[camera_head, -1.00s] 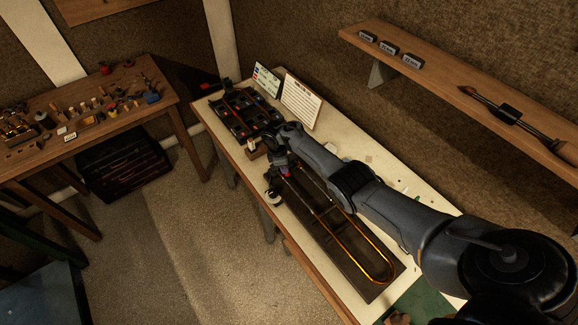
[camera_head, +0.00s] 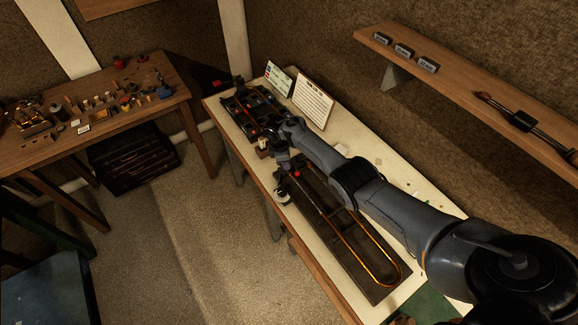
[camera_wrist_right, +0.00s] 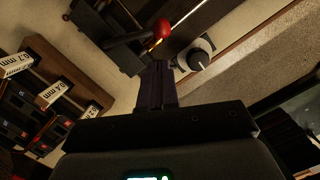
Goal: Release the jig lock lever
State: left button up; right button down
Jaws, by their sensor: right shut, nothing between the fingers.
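The jig (camera_head: 379,292) is a long dark board on the cream bench top, with a brass slide tube (camera_head: 372,240) lying along it. At its far end is the lock lever with a red ball knob (camera_head: 297,173). In the right wrist view the red knob (camera_wrist_right: 163,28) sits on a dark arm just beyond my fingertips. My right gripper (camera_wrist_right: 157,68) is shut and empty, close to the knob; I cannot tell whether they touch. In the head view my right gripper (camera_head: 283,163) is small and dark beside the lever. My left gripper is not in view.
A dark parts tray (camera_head: 238,119) and two upright cards (camera_head: 313,102) are at the bench's far end. Small labelled blocks (camera_wrist_right: 54,93) lie left in the wrist view. A wall shelf (camera_head: 460,80) runs above.

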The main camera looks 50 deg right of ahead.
notch_tip(320, 180, up, 10)
jog(key=w+a+p, duration=0.1)
jog(key=shift+w+p, duration=0.2)
jog(key=shift+p, duration=0.2)
dwell(0.3)
